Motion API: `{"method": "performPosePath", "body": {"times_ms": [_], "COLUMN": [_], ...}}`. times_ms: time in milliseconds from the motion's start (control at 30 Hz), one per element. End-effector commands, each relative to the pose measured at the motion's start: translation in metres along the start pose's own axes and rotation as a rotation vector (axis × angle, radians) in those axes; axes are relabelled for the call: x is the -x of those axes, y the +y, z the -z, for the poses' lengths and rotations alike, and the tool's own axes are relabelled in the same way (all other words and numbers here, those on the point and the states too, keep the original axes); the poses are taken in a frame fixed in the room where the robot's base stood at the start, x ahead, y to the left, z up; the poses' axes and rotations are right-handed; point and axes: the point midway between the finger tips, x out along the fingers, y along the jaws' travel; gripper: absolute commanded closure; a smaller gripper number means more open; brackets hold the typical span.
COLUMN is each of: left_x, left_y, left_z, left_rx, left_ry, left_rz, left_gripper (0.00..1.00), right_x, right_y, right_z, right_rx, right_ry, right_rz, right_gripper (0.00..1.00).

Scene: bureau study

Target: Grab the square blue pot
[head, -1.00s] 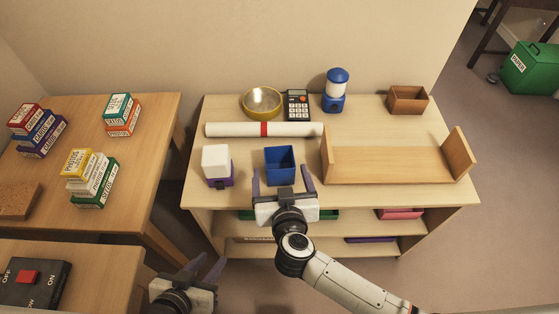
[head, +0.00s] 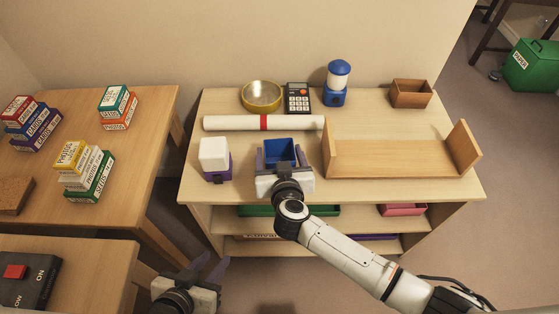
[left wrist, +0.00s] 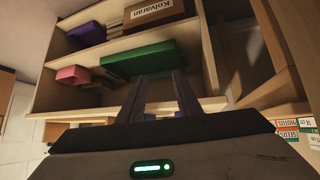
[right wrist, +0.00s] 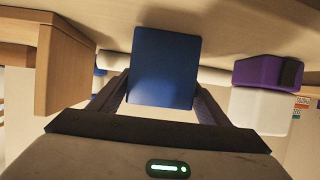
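The square blue pot (head: 279,149) stands upright near the front edge of the wooden shelf unit; its top is open. It fills the middle of the right wrist view (right wrist: 165,68). My right gripper (head: 280,158) is at the pot's front, with one finger along each side of it. The fingers look open around the pot, close to its sides; contact is hard to tell. My left gripper (head: 205,266) is low in front of the shelf, open and empty. In the left wrist view its fingers (left wrist: 160,85) point towards the lower shelves.
A white-and-purple container (head: 214,155) stands close left of the pot. A wooden rack (head: 385,172) is close on the right. A white roll (head: 235,123) lies behind, with a yellow bowl (head: 262,96) and calculator (head: 298,97) beyond. Boxed stacks (head: 83,168) fill the left table.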

Motion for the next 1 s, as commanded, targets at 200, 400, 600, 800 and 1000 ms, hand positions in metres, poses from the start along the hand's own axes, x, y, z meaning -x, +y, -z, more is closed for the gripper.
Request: {"method": "performPosePath", "body": {"times_ms": [200,400,600,800,1000], "left_x": [0.000,0.001,0.011,0.022,0.026], "left_y": [0.000,0.001,0.001,-0.003,-0.009], "left_z": [-0.004,-0.008,-0.001,0.005,0.004], "left_rx": [0.002,0.003,0.008,0.018,0.021], "left_ry": [-0.008,-0.016,-0.022,-0.021,-0.030], "left_rz": [0.000,-0.001,0.001,0.010,0.021], "left_gripper": [0.69,0.69,0.69,0.69,0.69], "right_x": [0.000,0.001,0.011,0.027,0.040], "right_y": [0.000,0.000,0.000,0.000,0.002], "right_z": [0.000,0.002,0.028,0.066,0.092], "right_rx": [0.000,0.000,-0.002,-0.002,-0.004], "right_ry": [0.001,0.001,0.002,0.003,0.003], "right_rz": [0.000,0.000,0.001,0.001,-0.007], "right_gripper": [0.63,0.63,0.63,0.63,0.63]}}
